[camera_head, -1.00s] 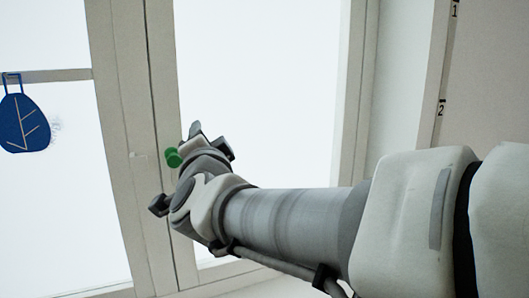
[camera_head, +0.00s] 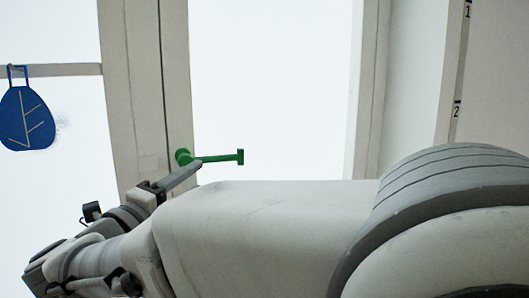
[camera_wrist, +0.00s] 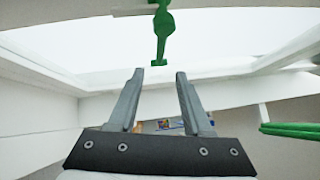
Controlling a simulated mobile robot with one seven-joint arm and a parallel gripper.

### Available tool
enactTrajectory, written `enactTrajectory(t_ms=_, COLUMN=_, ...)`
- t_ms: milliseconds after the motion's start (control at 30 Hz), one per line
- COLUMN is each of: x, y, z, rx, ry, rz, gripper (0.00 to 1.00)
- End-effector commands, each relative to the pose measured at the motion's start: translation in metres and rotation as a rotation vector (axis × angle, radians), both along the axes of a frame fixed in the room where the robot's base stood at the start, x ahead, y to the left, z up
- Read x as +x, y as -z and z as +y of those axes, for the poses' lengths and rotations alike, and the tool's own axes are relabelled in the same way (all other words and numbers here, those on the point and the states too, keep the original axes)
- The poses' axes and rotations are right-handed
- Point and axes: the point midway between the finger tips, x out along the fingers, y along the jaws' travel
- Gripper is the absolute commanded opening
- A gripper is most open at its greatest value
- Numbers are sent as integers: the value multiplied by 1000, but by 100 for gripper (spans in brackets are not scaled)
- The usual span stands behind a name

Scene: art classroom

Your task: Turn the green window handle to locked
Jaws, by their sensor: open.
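The green window handle (camera_head: 218,159) is on the window's light upright frame in the head view. Its round hub is on the frame and its bar points right, roughly level, with a crosspiece at the end. In the wrist view, the handle (camera_wrist: 160,35) is at top centre, its end just beyond the gap between my fingertips. My gripper (camera_wrist: 159,74) is open with nothing between its fingers. In the head view, a finger of my gripper (camera_head: 186,174) slants up to just below the handle near the hub. I cannot tell if they touch.
A blue leaf-shaped ornament (camera_head: 25,118) hangs on the left pane. A wall with number marks stands at the right. A green bar-like thing (camera_wrist: 291,130) shows at the right edge of the wrist view. My arm covers the lower part of the head view.

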Motion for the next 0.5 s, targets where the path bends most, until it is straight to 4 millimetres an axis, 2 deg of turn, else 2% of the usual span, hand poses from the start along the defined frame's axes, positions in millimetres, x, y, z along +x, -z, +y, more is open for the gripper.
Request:
enactTrajectory(t_ms=100, x=26, y=-5, z=-10, rx=-1, ry=5, rz=0, gripper=50)
enactTrajectory(t_ms=500, x=105, y=-16, z=-38, rx=-1, ry=1, rz=0, gripper=50)
